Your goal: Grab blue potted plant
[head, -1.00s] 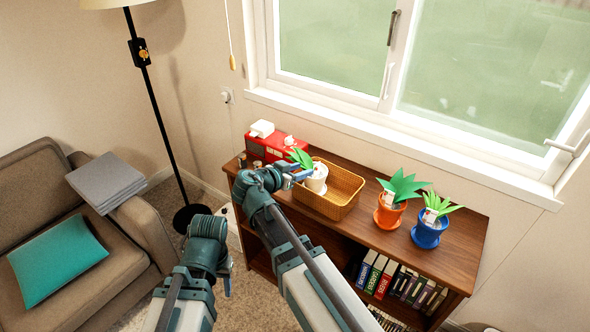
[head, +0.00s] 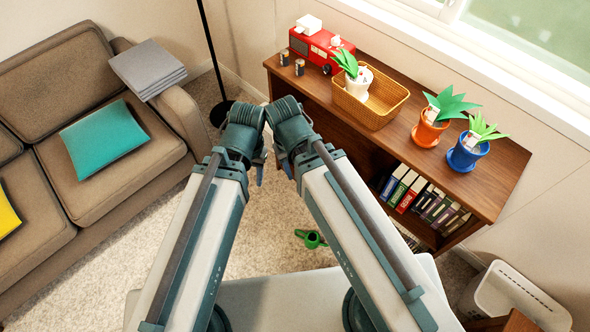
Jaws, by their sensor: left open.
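The blue potted plant (head: 466,152) stands upright on the right part of the wooden shelf's top, with green leaves, a white tag and a blue saucer. My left gripper (head: 258,172) is open, pointing down over the carpet in front of the shelf, well left of the blue pot. My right gripper (head: 288,168) hangs beside it, also away from the plant. It is mostly hidden behind its own wrist, and its jaw state is unclear.
An orange potted plant (head: 430,130) stands just left of the blue one. A wicker basket (head: 375,115) holds a white potted plant (head: 359,83). The wooden shelf (head: 497,185) has books below. A green watering can (head: 311,239) lies on the floor. A sofa is at left.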

